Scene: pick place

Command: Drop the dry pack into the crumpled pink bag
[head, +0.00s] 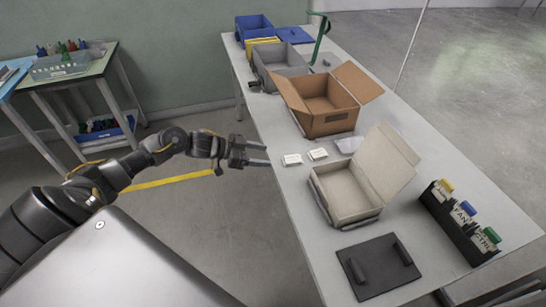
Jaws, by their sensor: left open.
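Two small white packs with faint print lie flat on the grey table: a left pack (292,160) and a right pack (318,154). Which one is the dry pack I cannot tell. A pale, crumpled, see-through bag (348,145) lies to the right of them, partly hidden by the beige box's lid; it looks whitish, and no clearly pink bag shows. My left gripper (261,154) is open and empty, by the table's left edge, just left of the left pack. My right gripper is not in view.
An open beige box (343,194) stands in front of the packs, an open brown carton (326,116) behind them. A black rack (458,226) with labelled items is at right, a dark tray (378,266) in front. Grey (281,64) and blue bins (254,25) stand at the far end.

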